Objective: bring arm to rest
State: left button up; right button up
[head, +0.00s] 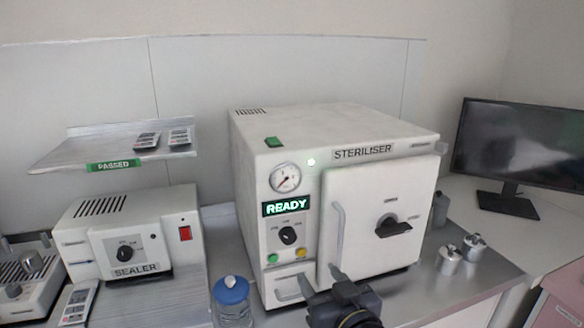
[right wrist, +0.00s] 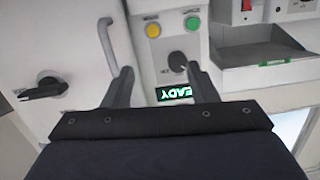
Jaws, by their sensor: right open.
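My right gripper (head: 320,277) is low in the middle of the head view, in front of the lower door of the white steriliser (head: 345,122). Its two fingers point up and stand apart, with nothing between them. The steriliser door (head: 375,220) looks closed, with a pale bar handle (head: 338,228) and a black latch knob (head: 393,227). My left gripper is not in view.
A sealer (head: 130,240) and a shelf (head: 85,152) marked PASSED, with several packs on it, stand left. A blue-lidded jar (head: 231,290) is near my right gripper. Metal canisters (head: 449,260) and a monitor (head: 525,145) are right. Bare counter shows at right.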

jog(key=s+d+f+m+g, duration=0.2)
jog(key=s+d+f+g, duration=0.2)
jog(key=s+d, duration=0.3)
jog(key=s+d+f+m+g+h+p, duration=0.1)
jog(key=s+d+f+g, duration=0.3)
jog(key=s, duration=1.1)
jog(key=d+m+g, duration=0.1)
jog(key=d+g, duration=0.1)
jog(key=d, duration=0.1)
jog(key=shift+d+m+h, duration=0.3)
jog(key=shift+d+m, duration=0.1)
